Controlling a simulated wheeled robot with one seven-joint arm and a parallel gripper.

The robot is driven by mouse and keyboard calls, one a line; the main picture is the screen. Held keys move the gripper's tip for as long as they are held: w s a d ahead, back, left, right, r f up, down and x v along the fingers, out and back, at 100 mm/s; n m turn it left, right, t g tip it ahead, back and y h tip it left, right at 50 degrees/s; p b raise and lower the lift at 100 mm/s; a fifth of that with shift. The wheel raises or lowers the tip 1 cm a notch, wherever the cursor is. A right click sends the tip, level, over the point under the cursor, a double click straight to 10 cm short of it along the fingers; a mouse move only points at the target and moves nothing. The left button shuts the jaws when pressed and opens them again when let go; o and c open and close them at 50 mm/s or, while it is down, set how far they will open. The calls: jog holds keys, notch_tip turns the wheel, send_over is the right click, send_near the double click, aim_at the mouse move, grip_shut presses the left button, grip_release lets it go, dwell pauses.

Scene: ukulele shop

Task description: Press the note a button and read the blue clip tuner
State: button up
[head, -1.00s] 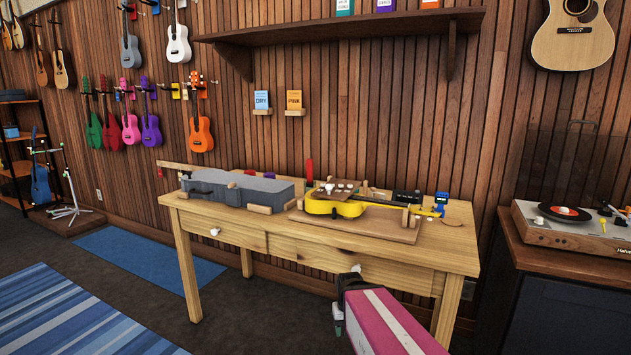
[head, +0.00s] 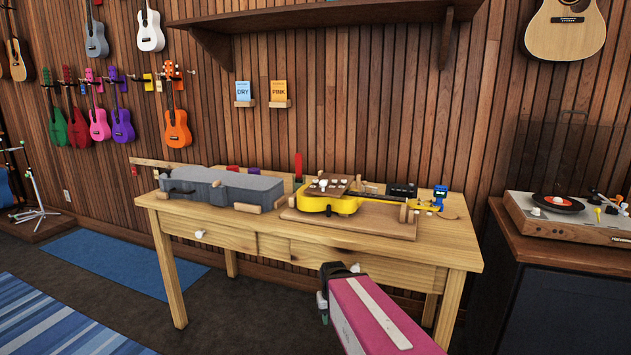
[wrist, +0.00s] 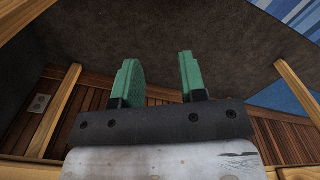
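The blue clip tuner (head: 440,192) is small and sits at the headstock end of a yellow ukulele (head: 345,204). The ukulele lies on a wooden board on the workbench. A small black box (head: 402,190) stands behind the ukulele's neck; I cannot tell whether it carries the note A button, and the tuner's display is too small to read. My gripper (wrist: 157,80) shows two green fingers apart with nothing between them in the wrist view. In the head view my pink arm is low in front of the bench, below the tabletop and well short of the ukulele.
The wooden workbench (head: 300,238) has a drawer with a white knob. A grey case (head: 222,190) lies on its left half. A record player (head: 570,215) stands on a dark cabinet at right. Open floor lies in front, with blue rugs at left.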

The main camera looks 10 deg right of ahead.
grip_shut()
dwell(1.5)
